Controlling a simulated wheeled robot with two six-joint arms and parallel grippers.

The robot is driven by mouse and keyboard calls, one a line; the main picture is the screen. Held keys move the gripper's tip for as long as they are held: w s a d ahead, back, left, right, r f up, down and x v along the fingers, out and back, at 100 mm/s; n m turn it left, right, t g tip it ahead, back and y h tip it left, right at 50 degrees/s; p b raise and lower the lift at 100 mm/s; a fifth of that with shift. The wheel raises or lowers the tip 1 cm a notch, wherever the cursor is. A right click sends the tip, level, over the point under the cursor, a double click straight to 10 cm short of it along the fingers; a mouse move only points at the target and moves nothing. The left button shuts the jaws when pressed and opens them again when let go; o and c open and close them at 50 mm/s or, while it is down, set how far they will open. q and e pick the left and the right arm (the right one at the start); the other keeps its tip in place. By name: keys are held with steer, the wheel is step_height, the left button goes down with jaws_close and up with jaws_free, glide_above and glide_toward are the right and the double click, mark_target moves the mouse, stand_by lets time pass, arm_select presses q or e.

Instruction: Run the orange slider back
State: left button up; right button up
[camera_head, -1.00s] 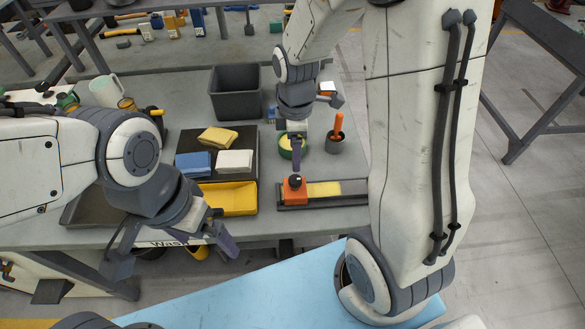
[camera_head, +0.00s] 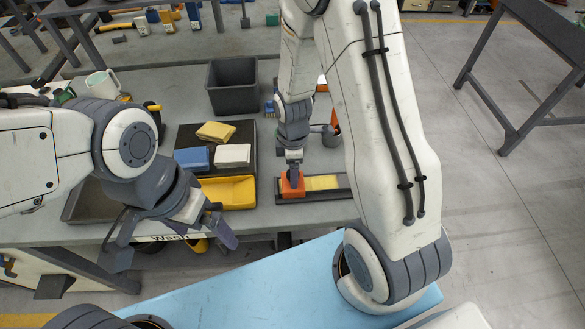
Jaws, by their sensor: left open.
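The orange slider (camera_head: 287,190) sits at the left end of its dark track (camera_head: 312,198). A yellow strip (camera_head: 323,183) lies along the track to its right. My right gripper (camera_head: 292,178) points down at the slider's top, over where its dark knob was. The fingers overlap the knob, and I cannot tell whether they are shut on it. My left gripper (camera_head: 172,243) is open and empty, with its fingers spread in front of the table's front edge, well left of the slider.
A dark tray with blue (camera_head: 192,158), white (camera_head: 232,155) and yellow (camera_head: 216,132) pads and a yellow bin (camera_head: 228,193) stands left of the track. A dark grey bin (camera_head: 233,88) stands behind. My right arm hides the track's right end and part of an orange-handled tool.

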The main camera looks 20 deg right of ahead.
jaws_close()
stand_by(1.3)
